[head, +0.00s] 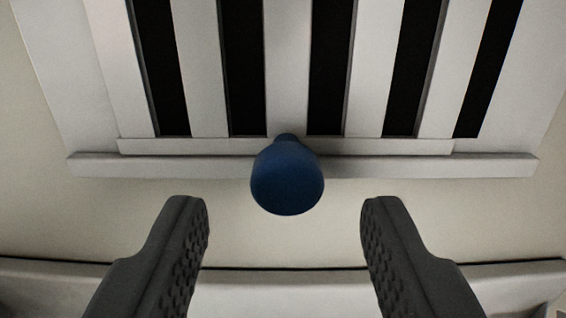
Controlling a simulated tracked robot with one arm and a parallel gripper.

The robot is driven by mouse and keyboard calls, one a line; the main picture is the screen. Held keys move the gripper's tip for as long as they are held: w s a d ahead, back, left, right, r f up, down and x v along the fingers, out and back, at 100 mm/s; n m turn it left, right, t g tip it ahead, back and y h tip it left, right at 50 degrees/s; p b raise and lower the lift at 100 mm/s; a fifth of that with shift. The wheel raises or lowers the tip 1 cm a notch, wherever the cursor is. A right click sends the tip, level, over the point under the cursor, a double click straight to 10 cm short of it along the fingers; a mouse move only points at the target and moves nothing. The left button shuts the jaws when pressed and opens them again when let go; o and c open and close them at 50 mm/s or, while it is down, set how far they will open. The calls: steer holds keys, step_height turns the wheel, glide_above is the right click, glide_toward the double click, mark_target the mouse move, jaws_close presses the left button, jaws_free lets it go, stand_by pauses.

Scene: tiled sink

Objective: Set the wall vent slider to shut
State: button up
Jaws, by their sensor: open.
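The wall vent (195,95) fills the upper part of the head view. It has white slats with several dark open slots between them. A blue rounded knob (287,178) sticks out from the bottom middle of the slider plate (190,146), over the vent's lower rail (420,166). My gripper (285,215) is open, with one dark ridged finger to the left of the knob and one to the right. The fingertips are just below the knob in the picture and do not touch it. Nothing is between the fingers.
A pale wall (285,243) shows below the vent. A light ledge (285,283) with a dark line along its top runs across the bottom, behind my fingers. The wall on both sides of the knob is clear.

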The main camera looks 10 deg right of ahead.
mark_target(284, 197)
steer(key=shift+p+x, duration=0.9)
steer(key=shift+x, duration=0.55)
steer(key=shift+d, duration=0.15)
steer(key=shift+c, duration=0.3)
jaws_close()
steer(key=shift+w, duration=0.1)
